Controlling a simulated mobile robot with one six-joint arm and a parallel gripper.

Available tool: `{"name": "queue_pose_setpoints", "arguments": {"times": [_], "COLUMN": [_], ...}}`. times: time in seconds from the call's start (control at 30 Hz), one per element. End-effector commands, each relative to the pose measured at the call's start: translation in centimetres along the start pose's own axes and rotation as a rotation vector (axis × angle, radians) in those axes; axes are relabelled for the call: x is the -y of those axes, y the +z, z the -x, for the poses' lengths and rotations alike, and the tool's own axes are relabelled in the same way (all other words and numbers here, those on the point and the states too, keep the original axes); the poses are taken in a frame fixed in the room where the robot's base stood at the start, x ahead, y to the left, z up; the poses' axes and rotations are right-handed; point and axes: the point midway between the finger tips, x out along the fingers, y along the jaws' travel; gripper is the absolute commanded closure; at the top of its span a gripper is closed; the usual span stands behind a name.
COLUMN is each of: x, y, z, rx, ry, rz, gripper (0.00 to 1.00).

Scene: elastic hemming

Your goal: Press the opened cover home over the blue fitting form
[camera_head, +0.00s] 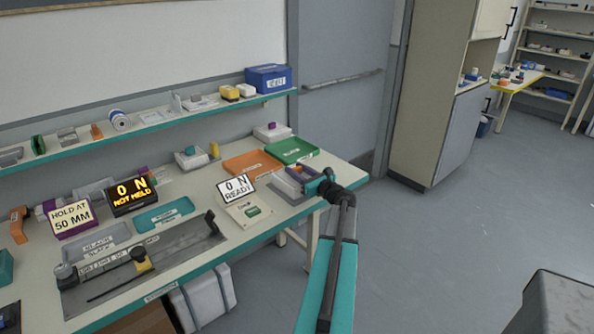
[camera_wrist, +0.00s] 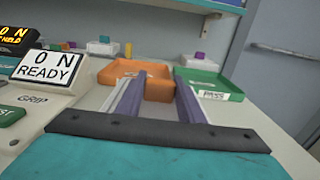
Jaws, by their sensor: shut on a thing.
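My gripper (camera_head: 292,175) is at the right end of the bench, low over the top. I cannot single out the cover or the blue fitting form. A blue box (camera_head: 268,78) stands on the shelf, apart from my gripper.
An orange tray (camera_head: 252,164) and a green tray (camera_head: 291,150) lie beyond my gripper. A "0 N READY" sign (camera_head: 236,188) stands left of it. Further left are a "0 N NOT HELD" display (camera_head: 131,195) and a "HOLD AT 50 MM" sign (camera_head: 71,217).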

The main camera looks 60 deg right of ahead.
Motion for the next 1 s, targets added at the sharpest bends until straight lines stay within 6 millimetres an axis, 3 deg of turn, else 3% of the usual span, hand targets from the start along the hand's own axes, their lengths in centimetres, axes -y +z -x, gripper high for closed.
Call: {"name": "queue_pose_setpoints", "arguments": {"times": [0.17, 0.2, 0.3, 0.73, 1.0], "x": [0.0, 0.0, 0.0, 0.0, -0.1], "y": [-0.3, -0.3, -0.3, -0.3, -0.3], "z": [0.0, 0.0, 0.0, 0.4, 3.0], "rx": [-0.002, -0.002, -0.002, -0.001, -0.001], "ry": [0.0, 0.0, 0.0, 0.0, -0.002], "rz": [0.0, 0.0, 0.0, 0.001, 0.001], "gripper": [0.82, 0.59, 0.44, 0.44, 0.44]}}
